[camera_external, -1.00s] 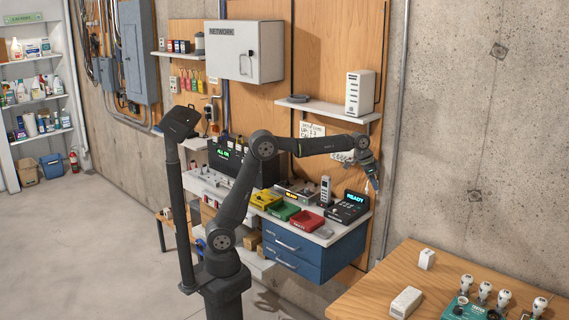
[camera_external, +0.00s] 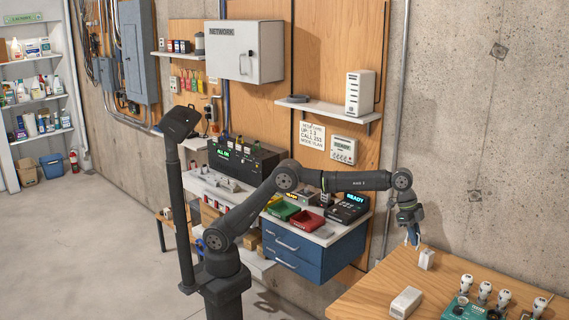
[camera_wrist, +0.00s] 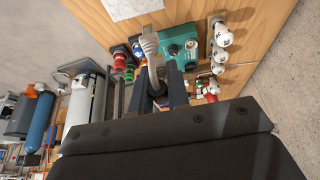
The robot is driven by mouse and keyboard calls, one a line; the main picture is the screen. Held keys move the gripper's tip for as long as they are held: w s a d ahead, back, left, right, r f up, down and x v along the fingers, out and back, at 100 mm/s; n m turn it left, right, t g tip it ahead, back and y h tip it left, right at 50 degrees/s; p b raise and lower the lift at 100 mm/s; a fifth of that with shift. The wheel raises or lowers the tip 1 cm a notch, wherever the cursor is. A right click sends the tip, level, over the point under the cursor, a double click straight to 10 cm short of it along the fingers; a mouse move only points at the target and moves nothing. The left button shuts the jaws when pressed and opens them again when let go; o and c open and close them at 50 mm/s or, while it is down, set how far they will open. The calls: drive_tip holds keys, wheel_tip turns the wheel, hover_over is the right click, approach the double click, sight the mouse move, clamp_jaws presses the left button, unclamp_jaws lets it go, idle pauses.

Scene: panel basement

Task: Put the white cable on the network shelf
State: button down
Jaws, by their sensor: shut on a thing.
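My gripper (camera_external: 413,241) points down just above the left back edge of the wooden table. In the wrist view my gripper (camera_wrist: 156,88) is shut on the white cable (camera_wrist: 152,68), whose pale curved length and head show between the dark fingers.
A workbench with blue drawers (camera_external: 310,250) stands along the wall below the shelf. The shelf's middle looks clear.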

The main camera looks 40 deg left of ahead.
wheel_tip(320, 180, down, 13)
idle(0.3)
drive_tip(key=w+f, duration=0.2)
drive_tip(key=w, duration=0.1)
drive_tip(key=w+f, duration=0.2)
drive_tip(key=w, duration=0.2)
drive_tip(key=w+f, duration=0.3)
drive_tip(key=w, duration=0.1)
drive_tip(key=shift+w+a, duration=0.1)
drive_tip(key=shift+w, duration=0.15)
wheel_tip(320, 180, down, 2)
drive_tip(key=shift+f, duration=0.85)
drive_tip(key=shift+f, duration=0.1)
